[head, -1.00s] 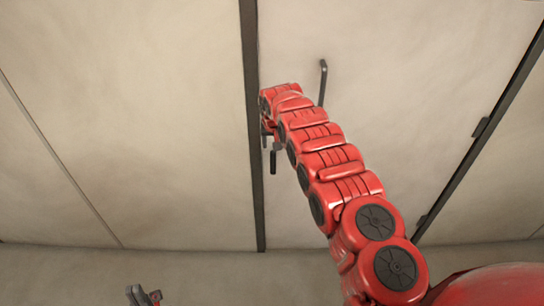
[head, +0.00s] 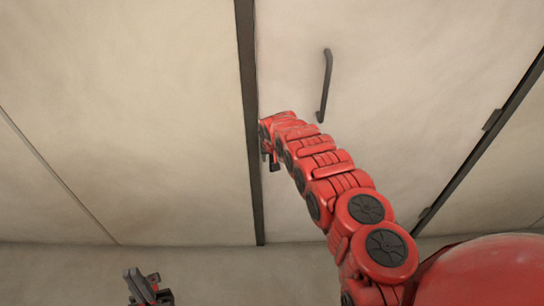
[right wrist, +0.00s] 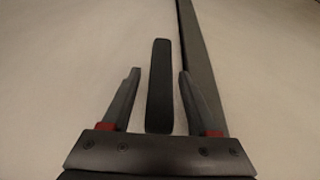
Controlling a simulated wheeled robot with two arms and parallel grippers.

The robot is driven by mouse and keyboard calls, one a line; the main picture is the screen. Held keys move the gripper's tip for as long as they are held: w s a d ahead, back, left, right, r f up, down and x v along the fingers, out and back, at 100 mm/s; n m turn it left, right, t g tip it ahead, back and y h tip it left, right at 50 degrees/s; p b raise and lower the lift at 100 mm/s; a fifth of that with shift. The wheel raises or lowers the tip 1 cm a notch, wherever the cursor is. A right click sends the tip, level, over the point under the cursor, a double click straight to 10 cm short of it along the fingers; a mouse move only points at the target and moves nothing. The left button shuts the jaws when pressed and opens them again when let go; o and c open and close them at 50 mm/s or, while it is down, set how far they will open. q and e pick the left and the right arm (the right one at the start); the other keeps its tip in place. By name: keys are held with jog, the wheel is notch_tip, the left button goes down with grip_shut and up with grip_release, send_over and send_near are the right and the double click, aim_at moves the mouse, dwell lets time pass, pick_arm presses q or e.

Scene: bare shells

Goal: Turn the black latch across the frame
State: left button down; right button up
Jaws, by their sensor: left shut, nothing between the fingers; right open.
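The black latch (right wrist: 159,88) is a short dark bar. In the right wrist view it lies between the two spread fingers of my right gripper (right wrist: 159,72), with a gap on both sides. It runs lengthwise, beside the dark frame strip (right wrist: 199,62) and not across it. In the head view my right gripper (head: 267,155) is at the right edge of the dark upright frame (head: 249,120), mostly hidden by my red arm. The latch's lower end (head: 274,164) shows just below it. My left gripper (head: 147,287) is shut and empty at the bottom left, away from the latch.
A pale door panel (head: 400,90) carries a long dark handle (head: 325,85) above my right arm. Dark hinges (head: 491,120) sit on the right-hand strip. Pale wall panels (head: 120,100) lie to the left, with bare floor (head: 200,262) below.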

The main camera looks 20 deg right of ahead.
grip_shut()
dwell(1.4)
